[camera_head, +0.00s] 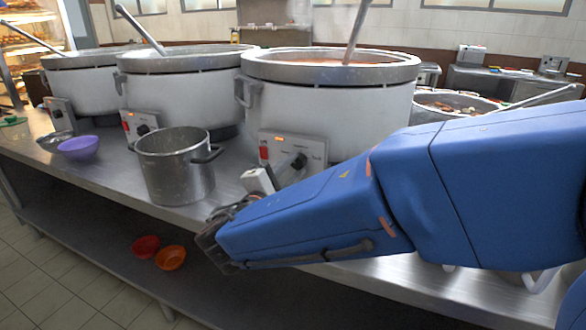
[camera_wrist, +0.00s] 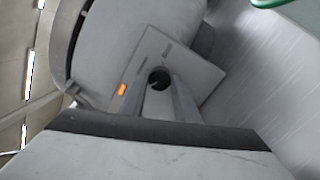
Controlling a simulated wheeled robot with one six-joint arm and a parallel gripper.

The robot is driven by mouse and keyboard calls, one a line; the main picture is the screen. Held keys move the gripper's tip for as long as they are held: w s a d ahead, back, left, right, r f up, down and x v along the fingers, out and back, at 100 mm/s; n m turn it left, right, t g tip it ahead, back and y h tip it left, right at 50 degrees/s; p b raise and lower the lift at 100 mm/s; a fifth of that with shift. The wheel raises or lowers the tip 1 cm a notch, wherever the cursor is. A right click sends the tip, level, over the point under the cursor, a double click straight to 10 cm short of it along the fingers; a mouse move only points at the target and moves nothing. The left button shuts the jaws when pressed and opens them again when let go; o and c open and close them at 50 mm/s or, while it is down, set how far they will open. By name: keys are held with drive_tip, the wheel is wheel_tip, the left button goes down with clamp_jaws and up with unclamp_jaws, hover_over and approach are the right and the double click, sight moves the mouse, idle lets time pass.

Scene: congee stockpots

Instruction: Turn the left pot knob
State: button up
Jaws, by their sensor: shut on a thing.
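Three large white stockpots stand in a row on the steel counter. The nearest pot (camera_head: 335,110), rightmost of the three in the head view, has a grey control panel (camera_head: 310,146) with an orange light and a black knob (camera_head: 299,160). My gripper (camera_head: 288,171) is at this panel. In the wrist view my gripper (camera_wrist: 160,98) has its two fingers closed around the black knob (camera_wrist: 160,78). The panel (camera_wrist: 195,72) looks tilted there. The leftmost pot (camera_head: 85,85) and the middle pot (camera_head: 180,85) have similar panels, away from my gripper.
A steel pot (camera_head: 175,170) stands on the counter just left of my gripper. A purple bowl (camera_head: 78,148) sits farther left. Red (camera_head: 146,246) and orange (camera_head: 170,258) bowls lie on the lower shelf. A green object (camera_wrist: 270,3) shows at the wrist view's edge.

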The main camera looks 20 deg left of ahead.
drive_tip(key=shift+f+n, duration=0.1)
drive_tip(key=shift+n, duration=1.3)
drive_tip(key=o, duration=1)
drive_tip(key=shift+o, duration=0.2)
drive_tip(key=s+a+f, duration=0.1)
drive_tip(key=s, duration=1.6)
drive_tip(key=shift+s+a+f, duration=0.15)
drive_tip(key=shift+a, duration=0.25)
